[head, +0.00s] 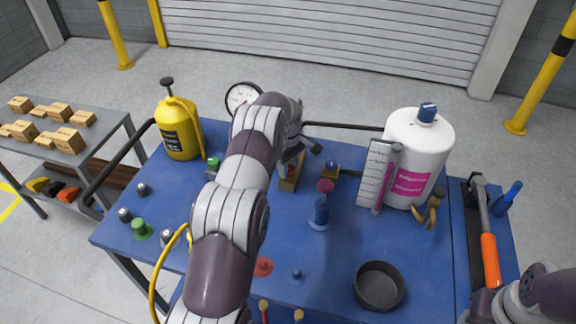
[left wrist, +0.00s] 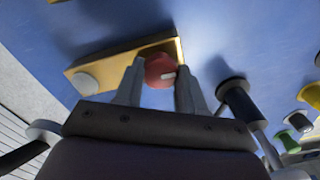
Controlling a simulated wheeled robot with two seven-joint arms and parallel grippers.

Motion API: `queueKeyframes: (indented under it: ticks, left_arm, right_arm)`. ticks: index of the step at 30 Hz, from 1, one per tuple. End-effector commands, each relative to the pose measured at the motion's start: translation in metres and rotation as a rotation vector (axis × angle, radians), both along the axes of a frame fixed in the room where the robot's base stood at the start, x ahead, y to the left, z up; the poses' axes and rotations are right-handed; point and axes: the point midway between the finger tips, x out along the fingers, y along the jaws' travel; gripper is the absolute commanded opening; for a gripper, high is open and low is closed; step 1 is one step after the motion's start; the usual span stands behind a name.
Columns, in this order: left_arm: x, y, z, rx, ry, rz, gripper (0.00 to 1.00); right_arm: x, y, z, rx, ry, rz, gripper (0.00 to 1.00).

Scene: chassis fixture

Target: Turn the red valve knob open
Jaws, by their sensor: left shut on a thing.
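The knob is hidden there behind my arm and gripper. My right arm shows only as a link at the lower right corner; its gripper is out of view.
A yellow sprayer (head: 179,130) and gauge (head: 241,97) are at the back left. A hammer (head: 487,250) lies at the right.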

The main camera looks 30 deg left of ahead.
Motion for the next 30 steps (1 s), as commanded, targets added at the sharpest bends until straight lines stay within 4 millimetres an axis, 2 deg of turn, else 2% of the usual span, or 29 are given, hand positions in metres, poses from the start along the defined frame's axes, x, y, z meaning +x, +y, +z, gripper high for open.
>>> queueKeyframes:
  ticks: [18,19,21,30]
  left_arm:
    - [0.0032,0.0007,0.0045,0.003,-0.011,0.036,0.09]
    - [0.0032,0.0007,0.0045,0.003,-0.011,0.036,0.49]
    - [0.0027,0.0006,0.0039,0.003,-0.01,0.036,0.65]
    - [0.0013,0.0003,0.0061,0.001,-0.004,0.035,0.65]
  right_arm:
    - [0.0,0.0,0.0006,0.0,0.0,0.0,0.43]
    - [0.0,0.0,0.0006,0.0,0.0,0.0,0.43]
    - [0.0,0.0,0.0006,0.0,0.0,0.0,0.43]
    - [0.0,0.0,0.0037,0.0,0.0,0.0,0.43]
